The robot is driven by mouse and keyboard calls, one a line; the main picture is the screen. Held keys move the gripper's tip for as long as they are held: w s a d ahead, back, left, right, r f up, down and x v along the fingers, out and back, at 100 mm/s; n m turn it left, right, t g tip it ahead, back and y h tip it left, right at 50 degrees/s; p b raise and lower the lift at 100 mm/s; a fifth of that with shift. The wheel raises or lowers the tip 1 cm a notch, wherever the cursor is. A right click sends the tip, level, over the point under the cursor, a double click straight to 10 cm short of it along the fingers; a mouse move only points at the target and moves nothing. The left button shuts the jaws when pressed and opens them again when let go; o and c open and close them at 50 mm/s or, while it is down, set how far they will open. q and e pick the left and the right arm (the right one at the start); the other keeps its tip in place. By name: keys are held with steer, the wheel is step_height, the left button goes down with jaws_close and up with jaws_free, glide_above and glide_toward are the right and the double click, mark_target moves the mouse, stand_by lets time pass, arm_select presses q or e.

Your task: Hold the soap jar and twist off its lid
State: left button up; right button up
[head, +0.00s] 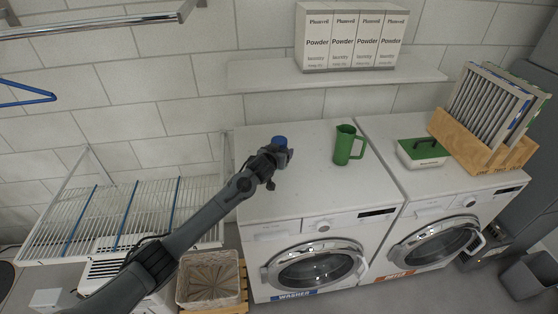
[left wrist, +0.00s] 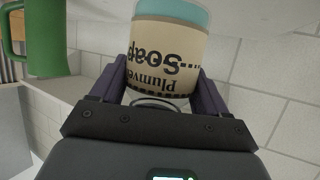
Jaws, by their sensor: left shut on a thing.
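The soap jar has a cream label reading "Soap" and shows in the left wrist view (left wrist: 165,58), upside down in that picture. Its lid (left wrist: 175,12) is teal-blue and sits on the jar; in the head view the blue lid (head: 279,141) shows at the tip of my left arm. My left gripper (head: 275,155) is over the back left part of the washer top. Its two fingers, also seen in the left wrist view (left wrist: 165,88), are closed on either side of the jar's body. My right gripper is in neither view.
A green jug (head: 344,146) stands on the washer top (head: 310,190), right of the jar. A green-and-white box (head: 422,152) and a wooden rack (head: 485,145) of framed panels stand on the machine to the right. Powder boxes (head: 350,38) sit on the wall shelf (head: 330,76) above.

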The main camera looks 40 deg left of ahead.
arm_select(q)
steer(key=d+r+b, duration=0.2)
steer(key=d+r, duration=0.4)
steer(key=d, duration=0.5)
steer(key=shift+w+d+r, duration=0.35)
steer(key=shift+w, duration=0.1)
steer(key=o, duration=0.5)
steer(key=c, duration=0.8)
steer(key=shift+s, duration=0.1)
